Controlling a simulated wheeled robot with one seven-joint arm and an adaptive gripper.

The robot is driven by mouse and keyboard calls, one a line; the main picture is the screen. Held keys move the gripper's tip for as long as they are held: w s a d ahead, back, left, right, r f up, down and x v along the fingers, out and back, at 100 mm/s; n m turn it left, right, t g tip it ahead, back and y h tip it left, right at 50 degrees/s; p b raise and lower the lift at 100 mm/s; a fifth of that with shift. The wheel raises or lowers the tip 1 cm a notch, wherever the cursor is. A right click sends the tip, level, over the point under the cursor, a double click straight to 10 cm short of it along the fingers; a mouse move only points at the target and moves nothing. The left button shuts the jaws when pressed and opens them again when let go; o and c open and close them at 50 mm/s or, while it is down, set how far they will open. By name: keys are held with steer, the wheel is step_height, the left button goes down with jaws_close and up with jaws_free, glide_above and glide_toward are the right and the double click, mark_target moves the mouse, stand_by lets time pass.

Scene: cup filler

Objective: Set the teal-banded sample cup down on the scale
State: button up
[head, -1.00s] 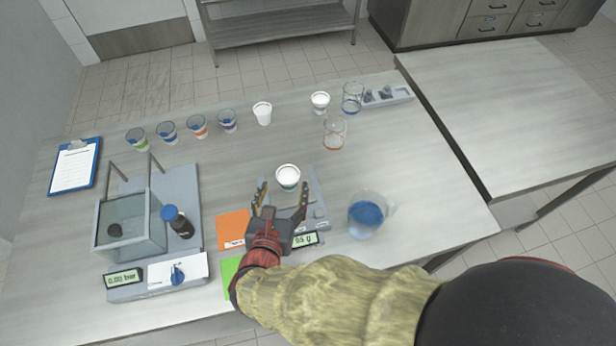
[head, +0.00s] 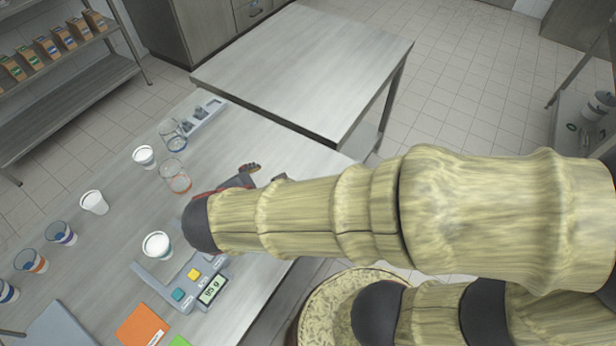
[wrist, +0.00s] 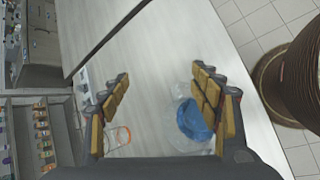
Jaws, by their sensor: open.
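The teal-banded sample cup (head: 157,246) stands upright on the plate of the scale (head: 160,280), with pale contents showing at its rim. The scale's lit display (head: 212,289) shows a reading in grams, and nothing of mine touches the cup. My gripper (head: 265,174) is to the right of the cup, apart from it and partly hidden behind my arm. In the wrist view my gripper (wrist: 160,88) is open and empty. A jug with blue liquid (wrist: 193,120) stands on the table beyond the right finger.
An orange-banded beaker (head: 175,176), a blue-banded beaker (head: 174,135) and white cups (head: 94,202) stand behind the scale. A grey tray (head: 205,115) lies at the table's back edge. A bare side table (head: 310,70) stands beyond a gap.

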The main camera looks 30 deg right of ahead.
steer(key=s+d+r+m+g+y, duration=0.1)
steer(key=s+d+r+m+y, duration=0.4)
steer(key=m, duration=1.3)
steer(key=s+d+r, duration=0.2)
steer(key=s+r, duration=0.1)
steer(key=shift+s+r, duration=0.2)
steer(key=shift+r, duration=0.2)
